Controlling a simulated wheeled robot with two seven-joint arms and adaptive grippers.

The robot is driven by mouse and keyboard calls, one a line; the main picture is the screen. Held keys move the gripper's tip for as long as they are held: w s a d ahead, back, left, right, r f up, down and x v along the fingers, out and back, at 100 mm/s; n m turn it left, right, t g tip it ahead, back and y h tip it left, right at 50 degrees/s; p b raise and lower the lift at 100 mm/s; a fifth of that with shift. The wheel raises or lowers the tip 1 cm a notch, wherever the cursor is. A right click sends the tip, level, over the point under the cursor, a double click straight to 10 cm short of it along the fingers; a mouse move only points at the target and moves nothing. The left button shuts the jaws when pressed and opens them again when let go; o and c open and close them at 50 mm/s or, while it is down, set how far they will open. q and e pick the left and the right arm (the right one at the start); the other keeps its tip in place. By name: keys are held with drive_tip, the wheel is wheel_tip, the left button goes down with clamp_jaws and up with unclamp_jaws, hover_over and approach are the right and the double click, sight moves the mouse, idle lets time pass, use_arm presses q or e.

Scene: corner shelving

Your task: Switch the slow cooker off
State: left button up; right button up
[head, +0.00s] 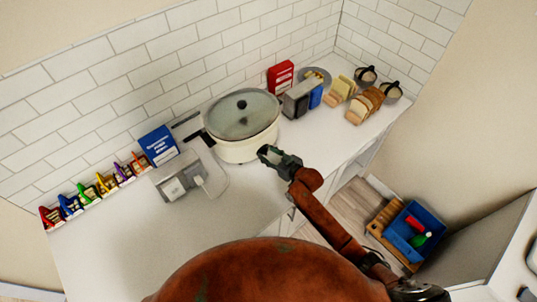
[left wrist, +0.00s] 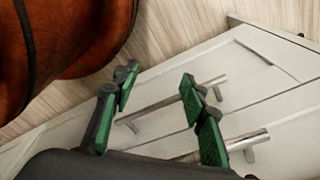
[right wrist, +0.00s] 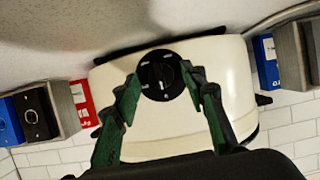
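The slow cooker (head: 243,149), cream with a glass lid (head: 243,110), stands on the counter against the tiled wall. In the right wrist view its cream body (right wrist: 235,85) fills the middle, with a round black knob (right wrist: 160,68) bearing white marks. My right gripper (right wrist: 163,84) is open, its green fingertips on either side of the knob; I cannot tell if they touch it. In the head view the right gripper (head: 267,153) is at the cooker's front right. My left gripper (left wrist: 158,82) is open and empty near cabinet fronts with bar handles (left wrist: 170,103); the head view does not show it.
A grey toaster-like box (head: 180,179) and a blue box (head: 158,145) stand left of the cooker. A red box (head: 280,76), a toaster (head: 297,100) and bread (head: 365,105) stand right. A blue crate (head: 409,232) is on the floor. The front left counter (head: 130,240) is clear.

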drive_tip(key=v, duration=1.2)
drive_tip(key=shift+s+f, duration=0.1)
drive_tip(key=shift+f, duration=0.05)
idle(0.4)
